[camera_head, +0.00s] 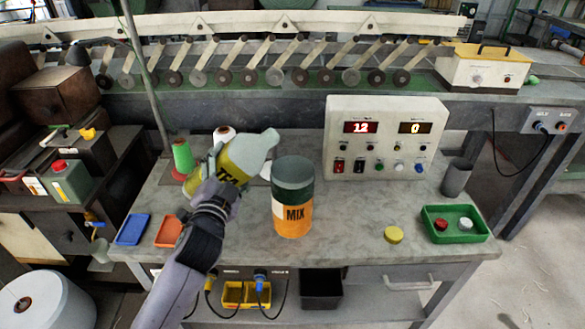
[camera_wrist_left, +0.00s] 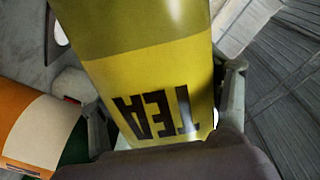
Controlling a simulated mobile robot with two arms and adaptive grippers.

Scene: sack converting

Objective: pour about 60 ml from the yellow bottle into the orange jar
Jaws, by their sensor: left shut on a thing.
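The yellow bottle (camera_head: 241,160), marked with black letters, is in my left gripper (camera_head: 222,172), which is shut around its body. The bottle is tilted, its pale grey end up and to the right, above and left of the orange jar's top in the picture. In the left wrist view the bottle (camera_wrist_left: 150,75) reads TEA, with a gripper finger on each side. The orange jar (camera_head: 292,218), labelled MIX, stands upright on the bench with a dark green upper part. It also shows in the left wrist view (camera_wrist_left: 25,125). I see no liquid stream. My right gripper is out of view.
A control box (camera_head: 387,138) showing 12 and 0 stands behind and right of the jar. A yellow lid (camera_head: 394,235), a green tray (camera_head: 462,238) and a grey cup (camera_head: 456,178) are at right. Blue (camera_head: 132,229) and orange (camera_head: 169,231) trays lie left.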

